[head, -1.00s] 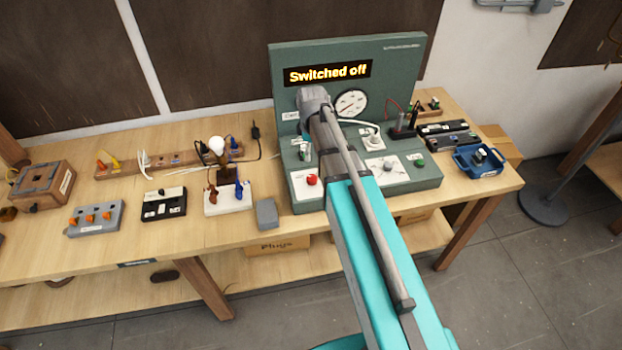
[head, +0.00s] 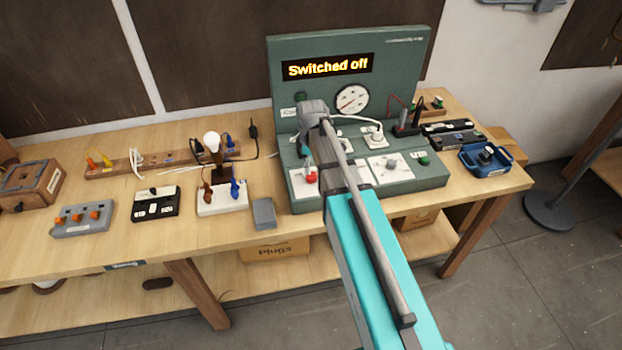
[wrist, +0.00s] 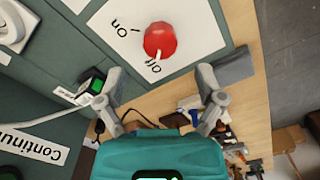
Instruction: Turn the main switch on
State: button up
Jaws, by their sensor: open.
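The main switch is a red round knob (wrist: 160,41) on a white plate marked On and Off, and its white pointer is at Off. In the head view the red knob (head: 311,177) is at the front left of the green test panel (head: 410,60). The panel's display (head: 328,68) reads "Switched off". My gripper (wrist: 162,82) is open and empty, its two fingers apart and the knob beyond their tips in the wrist view. In the head view my arm largely hides the gripper, which is just above the knob; contact cannot be told.
A green button (wrist: 92,84) and a white cable are beside the fingers in the wrist view. A grey block (head: 264,213) lies on the bench left of the panel. A lamp board (head: 222,200) stands further left.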

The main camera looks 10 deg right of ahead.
aim_at(311, 174)
jog(key=shift+f+b, duration=2.15)
jog(key=shift+f, duration=0.25)
jog(key=c, duration=1.1)
